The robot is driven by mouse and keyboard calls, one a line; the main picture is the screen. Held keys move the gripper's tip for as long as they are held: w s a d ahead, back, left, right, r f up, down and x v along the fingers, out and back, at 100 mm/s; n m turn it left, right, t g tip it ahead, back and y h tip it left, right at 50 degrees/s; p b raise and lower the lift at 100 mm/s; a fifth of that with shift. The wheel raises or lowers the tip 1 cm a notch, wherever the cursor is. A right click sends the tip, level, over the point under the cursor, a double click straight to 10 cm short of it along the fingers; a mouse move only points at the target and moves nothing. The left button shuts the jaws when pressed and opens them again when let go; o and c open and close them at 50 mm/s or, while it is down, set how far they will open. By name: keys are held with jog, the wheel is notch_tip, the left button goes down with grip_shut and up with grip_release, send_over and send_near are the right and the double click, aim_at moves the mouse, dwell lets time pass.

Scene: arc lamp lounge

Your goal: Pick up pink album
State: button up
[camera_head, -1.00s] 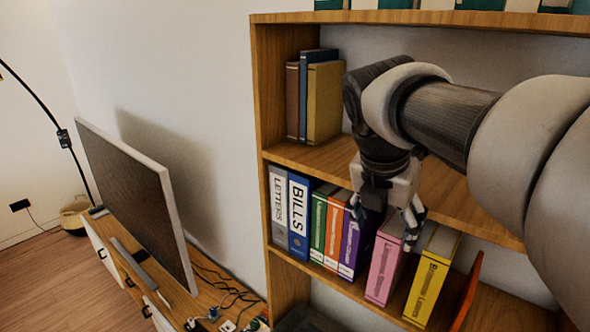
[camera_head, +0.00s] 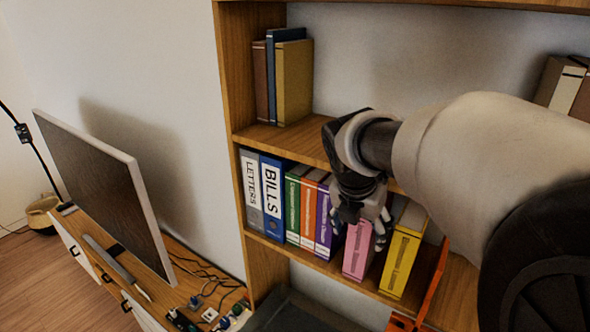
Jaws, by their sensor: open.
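The pink album (camera_head: 358,250) stands upright on the middle shelf of the wooden bookcase, between a purple binder (camera_head: 325,222) and a yellow one (camera_head: 402,255). My gripper (camera_head: 359,232) is open and points down in front of the upper part of the pink album. One finger is near its left edge by the purple binder, the other near its right edge by the yellow one. The top of the album is hidden behind my gripper. I cannot tell whether the fingers touch it.
Grey, blue, green and orange binders (camera_head: 309,215) fill the shelf to the left. A tilted orange-red item (camera_head: 436,285) stands right of the yellow binder. The shelf board (camera_head: 280,140) above is close to my wrist. A television (camera_head: 100,190) stands on a low cabinet at left.

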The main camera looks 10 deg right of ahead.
grip_shut()
dwell(0.8)
jog(key=shift+r, duration=0.15)
